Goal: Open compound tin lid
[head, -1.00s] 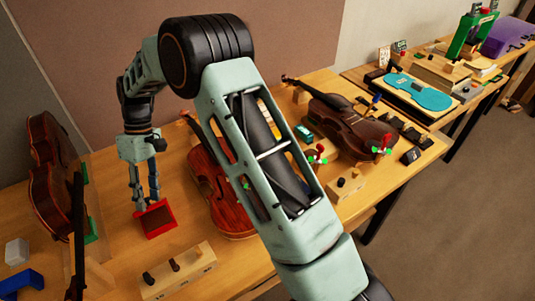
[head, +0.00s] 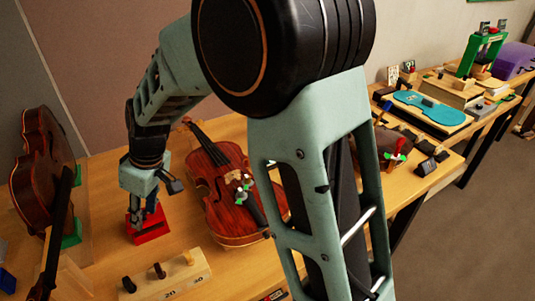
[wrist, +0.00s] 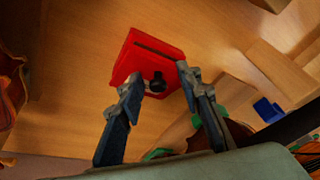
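The compound tin is a small red box (head: 153,234) on the bench, left of the red-brown violin in the head view. In the wrist view the tin (wrist: 146,64) shows a dark line across its face and a black knob (wrist: 158,82). My gripper (wrist: 159,76) is open, with one finger on each side of the knob and a gap between the fingertips. I cannot tell whether the fingers touch the tin. In the head view my gripper (head: 139,217) is at the tin and partly covers it.
A red-brown violin (head: 222,190) lies right of the tin. Another violin (head: 42,160) stands at the left. A wooden block with pegs (head: 165,277) is in front. My arm hides much of the bench's right part. Bare bench lies around the tin.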

